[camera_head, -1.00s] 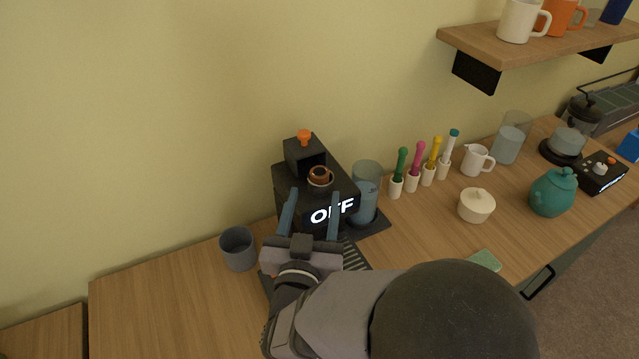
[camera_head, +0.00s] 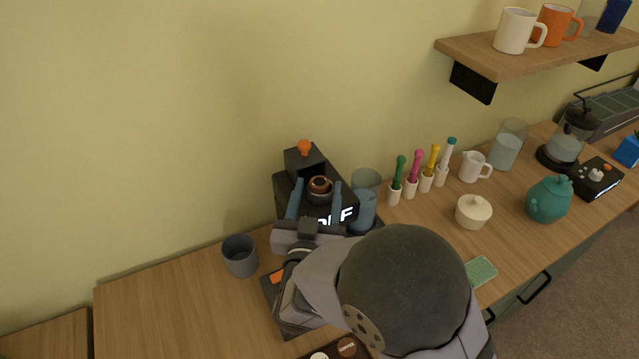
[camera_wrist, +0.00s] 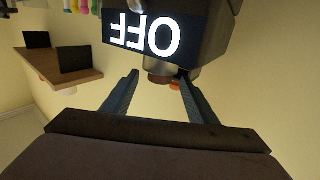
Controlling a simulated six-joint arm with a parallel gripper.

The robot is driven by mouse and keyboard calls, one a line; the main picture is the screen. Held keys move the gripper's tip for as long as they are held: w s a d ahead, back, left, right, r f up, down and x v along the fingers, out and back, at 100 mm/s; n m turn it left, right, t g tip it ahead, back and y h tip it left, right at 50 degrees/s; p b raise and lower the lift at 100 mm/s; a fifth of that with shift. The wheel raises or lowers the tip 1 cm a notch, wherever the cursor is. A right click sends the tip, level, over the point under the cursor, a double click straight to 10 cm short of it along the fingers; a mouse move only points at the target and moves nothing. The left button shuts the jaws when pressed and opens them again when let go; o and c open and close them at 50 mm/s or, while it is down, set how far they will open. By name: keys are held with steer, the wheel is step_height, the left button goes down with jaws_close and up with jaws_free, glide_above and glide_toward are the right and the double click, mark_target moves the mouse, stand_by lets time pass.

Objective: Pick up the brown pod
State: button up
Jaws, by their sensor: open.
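A black coffee machine (camera_head: 286,208) stands against the wall, with a lit display partly hidden by my gripper. A small round brown pod (camera_head: 320,183) sits in the holder on top of the machine. It also shows in the wrist view, which is upside down, as a brown piece (camera_wrist: 158,79) between the finger lines. My gripper (camera_head: 317,186) is open and empty. Its blue-grey fingers are on either side of the pod in the head view; I cannot tell whether they touch it. A brown disc marked COFFEE (camera_head: 347,346) lies on a dark tray at the bottom edge.
A grey cup (camera_head: 240,256) stands left of the machine. The counter's left part is clear.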

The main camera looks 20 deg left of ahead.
mark_target(318, 189)
steer(key=shift+w+a, duration=0.1)
steer(key=shift+w, duration=0.45)
steer(key=c, duration=1.1)
steer(key=shift+r+b, duration=0.45)
steer(key=shift+r, duration=4.6)
